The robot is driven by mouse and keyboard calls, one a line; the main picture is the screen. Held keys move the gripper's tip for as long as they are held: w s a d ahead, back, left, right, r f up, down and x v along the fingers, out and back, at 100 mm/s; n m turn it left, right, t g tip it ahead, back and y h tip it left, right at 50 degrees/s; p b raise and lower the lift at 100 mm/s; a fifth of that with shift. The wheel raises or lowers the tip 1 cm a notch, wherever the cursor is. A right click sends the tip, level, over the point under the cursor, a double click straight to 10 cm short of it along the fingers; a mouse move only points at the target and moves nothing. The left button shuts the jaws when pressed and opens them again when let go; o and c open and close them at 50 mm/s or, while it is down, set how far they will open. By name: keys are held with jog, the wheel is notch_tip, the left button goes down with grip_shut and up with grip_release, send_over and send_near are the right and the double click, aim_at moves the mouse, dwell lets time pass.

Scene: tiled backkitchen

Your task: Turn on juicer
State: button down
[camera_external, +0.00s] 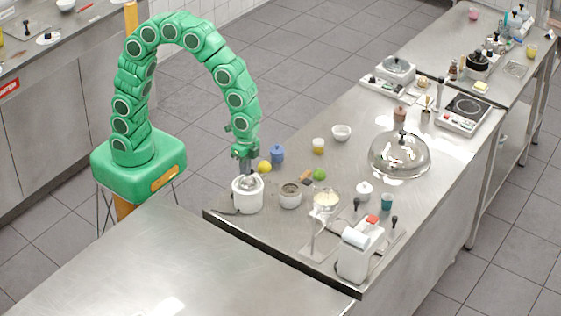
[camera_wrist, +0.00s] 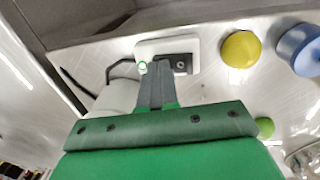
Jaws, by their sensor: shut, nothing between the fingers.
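The juicer (camera_external: 247,199) is a white, round appliance with a pale top, standing at the near left edge of the steel counter. In the wrist view, a white base (camera_wrist: 147,47) carries a dark panel (camera_wrist: 181,65) with a round knob or screw and a small green spot (camera_wrist: 142,67) beside it. My gripper (camera_external: 246,170) points down at the juicer from its far side. Its fingers (camera_wrist: 157,68) are shut and empty, with the tips right over or against the dark panel. I cannot tell whether they touch it, and they hide part of it.
A yellow lemon (camera_external: 264,167) and a blue jar (camera_external: 277,154) stand just right of my gripper. A grey-white pot (camera_external: 290,195), a lime (camera_external: 320,174) and a white machine (camera_external: 360,250) stand further right. An empty steel table (camera_external: 150,260) lies in front.

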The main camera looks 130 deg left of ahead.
jog(key=shift+a, duration=0.15)
jog(key=shift+a+r, duration=0.25)
jog(key=shift+a, duration=0.4)
notch_tip(320, 180, up, 14)
jog(key=d, duration=0.2)
dwell(0.6)
